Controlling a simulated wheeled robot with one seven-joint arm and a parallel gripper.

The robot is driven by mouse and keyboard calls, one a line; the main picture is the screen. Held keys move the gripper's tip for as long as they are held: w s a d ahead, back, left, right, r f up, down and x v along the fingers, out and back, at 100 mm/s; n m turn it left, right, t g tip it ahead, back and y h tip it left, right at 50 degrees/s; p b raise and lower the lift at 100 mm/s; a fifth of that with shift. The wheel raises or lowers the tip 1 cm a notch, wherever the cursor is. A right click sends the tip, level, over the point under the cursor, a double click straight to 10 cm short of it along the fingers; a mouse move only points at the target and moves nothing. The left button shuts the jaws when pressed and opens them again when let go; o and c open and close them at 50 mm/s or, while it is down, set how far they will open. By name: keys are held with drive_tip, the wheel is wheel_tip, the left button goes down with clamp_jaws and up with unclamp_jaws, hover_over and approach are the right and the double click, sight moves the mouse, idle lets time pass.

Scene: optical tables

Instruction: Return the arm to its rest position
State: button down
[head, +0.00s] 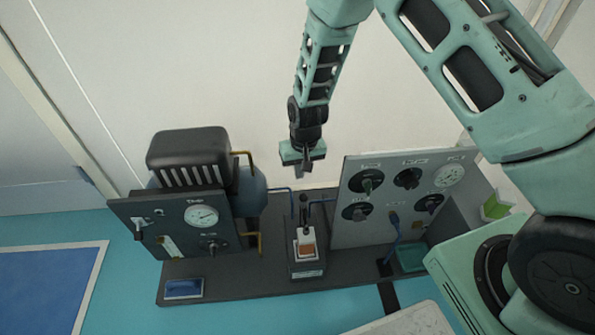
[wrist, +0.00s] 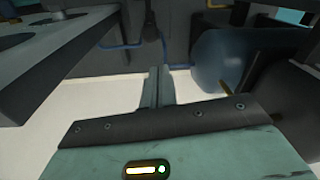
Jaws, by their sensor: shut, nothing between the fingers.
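My gripper (head: 305,170) hangs at the end of my green arm in the head view, pointing down, above the back of the dark equipment base (head: 230,285). In the wrist view my gripper's fingers (wrist: 158,85) are together, with nothing between them. In the head view the gripper is above and behind the small lever unit (head: 306,272), between the two instrument panels, and looks clear of them. My upper arm links cross the upper right of the head view.
A left panel (head: 170,235) has a gauge, with a black ribbed unit (head: 188,150) and a blue tank (head: 252,190) behind it. A grey panel (head: 375,222) with several knobs stands on the right. A blue mat (head: 45,290) lies at left. White wall is behind.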

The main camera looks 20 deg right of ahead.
drive_tip(key=s+a+r+n, duration=0.1)
drive_tip(key=s+a+r, duration=0.1)
drive_tip(key=s+r, duration=0.3)
drive_tip(key=s+a+r+n+y, duration=0.1)
drive_tip(key=s+a+r, duration=0.25)
drive_tip(key=r, duration=0.45)
drive_tip(key=s+a+r+n, duration=0.1)
drive_tip(key=s+a+r, duration=0.1)
drive_tip(key=s+r, duration=0.3)
drive_tip(key=s+d+r+n+h, duration=0.1)
drive_tip(key=s+d+r+n, duration=0.1)
drive_tip(key=s+r, duration=0.45)
drive_tip(key=s+d+r+n, duration=0.1)
drive_tip(key=s+r+n, duration=0.25)
drive_tip(key=s, duration=0.55)
wheel_tip(320, 180, up, 29)
drive_tip(key=p, duration=2.8)
drive_tip(key=shift+s+d+m+g+p, duration=0.15)
drive_tip(key=shift+s+m+g+p, duration=0.1)
drive_tip(key=shift+m+g+p, duration=0.15)
drive_tip(key=shift+f, duration=0.15)
